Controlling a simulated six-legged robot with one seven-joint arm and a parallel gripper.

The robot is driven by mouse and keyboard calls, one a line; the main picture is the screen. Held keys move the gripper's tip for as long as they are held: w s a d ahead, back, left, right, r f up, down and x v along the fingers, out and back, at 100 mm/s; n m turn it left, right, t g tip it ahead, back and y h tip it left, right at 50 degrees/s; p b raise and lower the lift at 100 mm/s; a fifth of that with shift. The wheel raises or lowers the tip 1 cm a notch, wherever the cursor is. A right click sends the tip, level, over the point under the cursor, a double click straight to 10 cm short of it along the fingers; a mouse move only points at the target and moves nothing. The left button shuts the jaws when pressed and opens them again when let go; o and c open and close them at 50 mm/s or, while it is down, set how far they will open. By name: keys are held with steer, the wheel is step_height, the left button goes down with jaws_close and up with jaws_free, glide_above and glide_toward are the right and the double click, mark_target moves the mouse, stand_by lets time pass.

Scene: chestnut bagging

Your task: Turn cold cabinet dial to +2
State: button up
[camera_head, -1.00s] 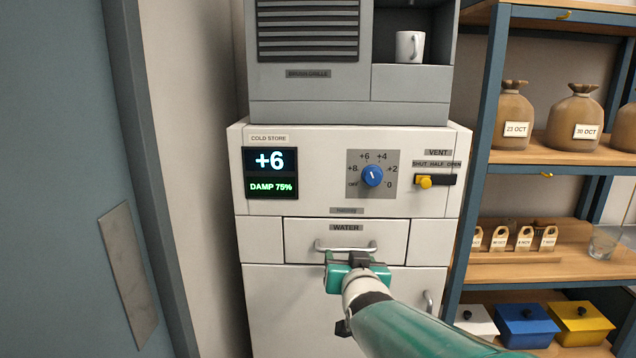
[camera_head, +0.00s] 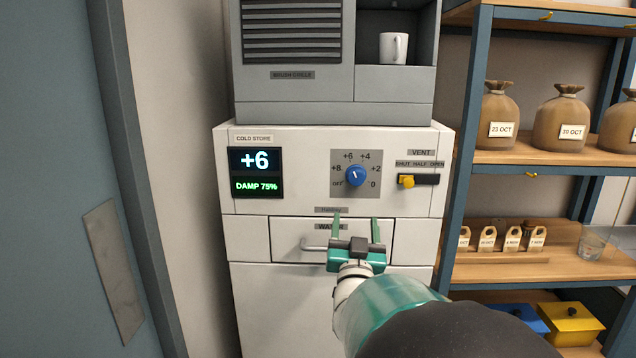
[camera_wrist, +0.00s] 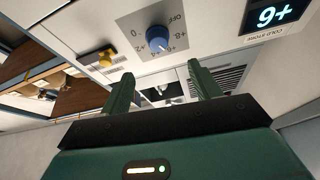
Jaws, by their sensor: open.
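The blue dial (camera_head: 356,175) sits on a grey scale plate on the front of the white cold cabinet (camera_head: 300,200). Its white mark points up and slightly left, near +6. The display (camera_head: 255,172) reads +6 and DAMP 75%. The +2 label (camera_head: 376,169) is right of the dial. My gripper (camera_head: 357,220) is open and empty, below the dial, with its two green fingers pointing up in front of the WATER drawer. In the wrist view the dial (camera_wrist: 158,38) appears upside down beyond the fingers, apart from them.
The yellow vent slider (camera_head: 407,181) is right of the dial, at the SHUT end. The drawer handle (camera_head: 315,246) sticks out beside my gripper. A grey unit with a white mug (camera_head: 393,48) stands on top. Shelves with sacks (camera_head: 498,115) are at the right.

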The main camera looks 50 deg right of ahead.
mark_target(356, 180)
steer(key=x, duration=1.4)
steer(key=shift+s+d, duration=0.1)
steer(key=shift+s, duration=0.1)
steer(key=c, duration=0.8)
steer(key=shift+c, duration=0.2)
